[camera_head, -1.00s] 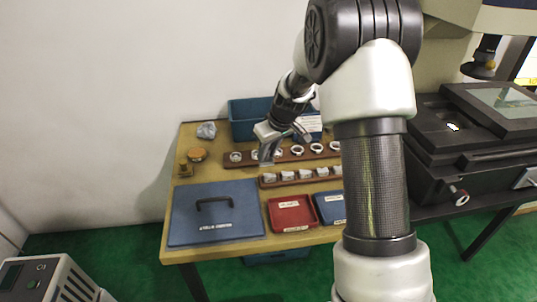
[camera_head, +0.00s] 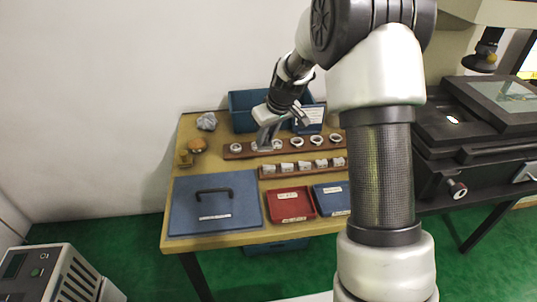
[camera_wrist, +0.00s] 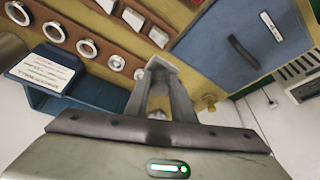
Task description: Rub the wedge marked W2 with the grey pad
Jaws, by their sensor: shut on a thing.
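Several pale wedges stand in a row in the front wooden rack (camera_head: 262,177); one is the middle wedge (camera_head: 304,165). Their marks are too small to read, so I cannot tell which is W2. Some of them also show at the top of the wrist view, such as one wedge (camera_wrist: 133,18). My gripper (camera_head: 265,147) is over the left part of the rear ring rack, left of and behind the wedges. In the wrist view my gripper (camera_wrist: 162,72) has its fingers closed together on a small light-grey piece, seemingly the grey pad (camera_wrist: 160,63); its outline is hard to separate from the fingertips.
Metal rings (camera_head: 316,139) sit in the rear rack. A blue bin (camera_head: 240,104) stands behind it. A blue lid with handle (camera_head: 240,215), a red tray (camera_head: 291,205) and a blue tray (camera_head: 332,200) lie in front. A crumpled grey item (camera_head: 206,121) and brass pieces (camera_head: 186,160) are at left.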

